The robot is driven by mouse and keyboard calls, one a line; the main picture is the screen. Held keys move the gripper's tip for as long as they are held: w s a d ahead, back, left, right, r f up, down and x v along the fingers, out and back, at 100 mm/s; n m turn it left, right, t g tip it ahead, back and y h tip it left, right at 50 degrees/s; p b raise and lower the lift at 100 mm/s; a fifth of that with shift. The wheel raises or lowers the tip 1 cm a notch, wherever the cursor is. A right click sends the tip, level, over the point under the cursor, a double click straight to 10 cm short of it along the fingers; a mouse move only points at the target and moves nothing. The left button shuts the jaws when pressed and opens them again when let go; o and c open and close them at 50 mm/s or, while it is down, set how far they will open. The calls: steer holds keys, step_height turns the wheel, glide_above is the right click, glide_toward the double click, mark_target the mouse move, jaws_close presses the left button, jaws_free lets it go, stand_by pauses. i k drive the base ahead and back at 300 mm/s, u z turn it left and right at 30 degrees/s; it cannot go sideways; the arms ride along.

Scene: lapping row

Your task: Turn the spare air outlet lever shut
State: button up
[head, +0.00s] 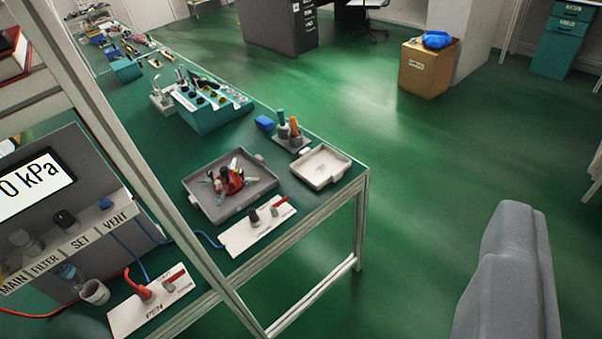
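A white outlet plate (256,228) lies near the table's front edge, with a dark fitting (253,216) and a small red lever (281,207) at its right. Its lettering is too small to read, so I cannot tell whether it is the spare outlet. A second white plate (150,312), marked PEN, carries a red hose fitting (140,291) and a red lever (175,275). My gripper (507,275) shows as a grey shape at lower right, over the floor and apart from the table. Its finger opening does not show clearly.
A grey tray with red and metal items (212,205), an empty pale tray (321,167) and a teal rack (213,117) stand on the table. A metal frame post (150,170) crosses in front of the gauge box (60,190).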

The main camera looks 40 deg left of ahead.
mark_target(273, 208)
steer(key=u, duration=0.45)
steer(key=i, duration=1.25)
steer(key=u, duration=0.65)
steer(key=k, duration=0.8)
steer(key=u, duration=0.2)
steer(key=i, duration=0.85)
steer(key=z, duration=0.1)
